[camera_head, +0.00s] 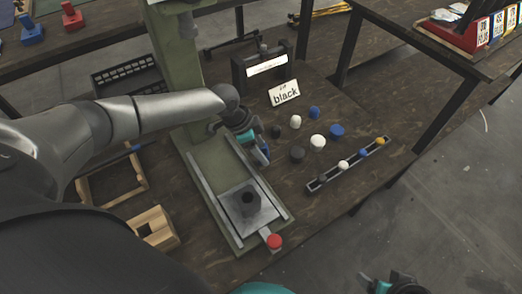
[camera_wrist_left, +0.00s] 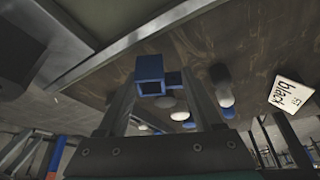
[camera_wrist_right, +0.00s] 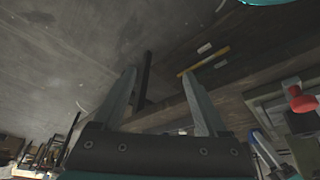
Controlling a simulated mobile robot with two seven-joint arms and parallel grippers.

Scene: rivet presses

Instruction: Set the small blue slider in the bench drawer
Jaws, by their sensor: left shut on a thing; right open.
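My left gripper (camera_head: 262,152) is shut on a small blue slider (camera_wrist_left: 150,75), a square hollow block with a tab at its right side. In the head view the left gripper is above the bench, beside the press column, and only a bit of blue shows at its tips. My right gripper (camera_head: 395,283) is open and empty at the bottom edge of the head view, over the floor. It also shows open in the right wrist view (camera_wrist_right: 160,90). I cannot make out a bench drawer in these frames.
The green press (camera_head: 215,160) with a red knob (camera_head: 275,241) stands mid-bench. Several black, white and blue pieces (camera_head: 317,141), a rail of small knobs (camera_head: 347,165) and a "black" card (camera_head: 284,93) lie right. Wooden block (camera_head: 155,228) is left. Another blue slider (camera_head: 32,32) sits far left.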

